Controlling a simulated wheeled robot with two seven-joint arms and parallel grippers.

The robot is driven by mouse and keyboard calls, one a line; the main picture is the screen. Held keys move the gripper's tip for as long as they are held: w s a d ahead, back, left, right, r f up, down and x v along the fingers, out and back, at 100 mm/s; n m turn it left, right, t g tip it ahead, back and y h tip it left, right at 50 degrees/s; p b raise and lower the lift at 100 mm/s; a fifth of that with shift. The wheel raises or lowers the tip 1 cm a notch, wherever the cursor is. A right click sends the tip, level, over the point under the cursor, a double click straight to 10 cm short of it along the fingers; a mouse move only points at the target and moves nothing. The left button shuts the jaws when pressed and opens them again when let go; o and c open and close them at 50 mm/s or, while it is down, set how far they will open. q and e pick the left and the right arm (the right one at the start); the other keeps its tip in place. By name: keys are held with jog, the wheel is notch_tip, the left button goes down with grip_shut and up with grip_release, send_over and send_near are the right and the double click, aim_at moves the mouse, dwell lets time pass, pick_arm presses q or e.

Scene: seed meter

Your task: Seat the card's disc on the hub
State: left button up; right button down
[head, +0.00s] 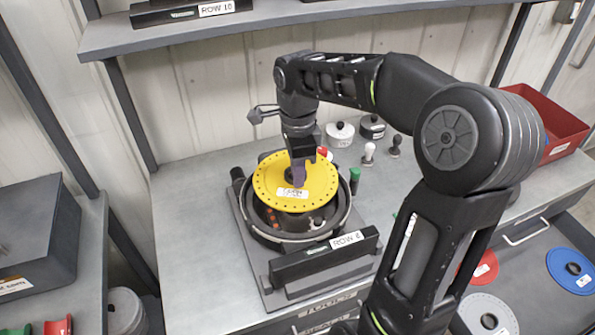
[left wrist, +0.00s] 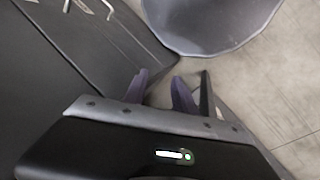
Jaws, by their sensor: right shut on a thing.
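The yellow disc (head: 268,188), with holes round its rim and a white label, is at the seed meter (head: 345,221) marked ROW 6. My right gripper (head: 298,178) points down at the disc's centre and is shut on its dark knob. The disc lies over the round housing, with part of the housing's inside showing below its front edge. Disc and gripper hide the hub, so I cannot tell if the disc rests on it. My left gripper (left wrist: 160,90) shows only in the left wrist view, its purple fingers apart and empty. I cannot make out a card.
Blue (head: 572,270), red (head: 485,267) and grey (head: 489,314) discs lie in the open drawer at the lower right. Several small knobbed pieces stand behind the meter. A red bin (head: 560,128) is at the right. A shelf (head: 290,22) crosses above the bench.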

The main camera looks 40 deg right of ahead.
jog(key=shift+f+b, duration=1)
jog(key=shift+f, duration=0.55)
jog(key=shift+f+b, duration=0.7)
jog(key=shift+f, duration=0.05)
dwell(1.2)
jog(key=shift+f, duration=0.1)
